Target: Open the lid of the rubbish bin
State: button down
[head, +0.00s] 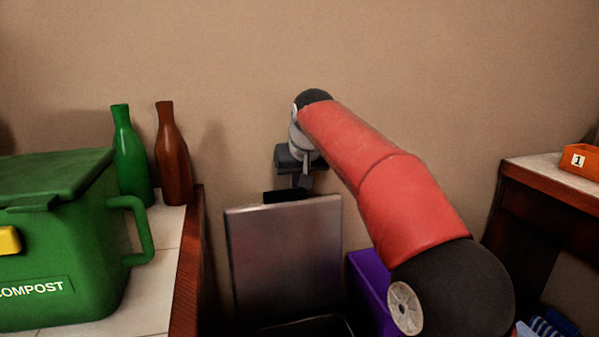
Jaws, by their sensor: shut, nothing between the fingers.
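The rubbish bin's lid (285,250) is a grey metal panel standing upright in the middle of the head view. A dark tab (283,197) shows at its top edge. Below it, at the bottom edge of the view, is part of the bin's dark rim (308,326); the rest of the bin is out of view. My gripper (302,182) is just above the lid's top edge, close to the wall, with its fingers shut and empty. The fingertips are small and partly in shadow; I cannot tell whether they touch the lid.
A green compost box (75,240) and two bottles, green (130,155) and brown (173,155), stand on the left counter (155,290). A purple container (370,290) is right of the lid, partly behind my arm. An orange box (575,160) sits on the right counter.

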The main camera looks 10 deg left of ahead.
dwell(0.3)
jog(key=shift+s+d+f+b, duration=0.25)
jog(key=shift+s+b, duration=0.15)
jog(key=shift+b, duration=0.6)
jog(key=s+d+t+y+b, duration=0.1)
jog(key=s+d+t+b, duration=0.2)
jog(key=s+b, duration=0.7)
jog(key=d+b, duration=0.1)
jog(key=b, duration=0.3)
jog(key=shift+s+d+y, duration=0.15)
jog(key=shift+d+y, duration=0.25)
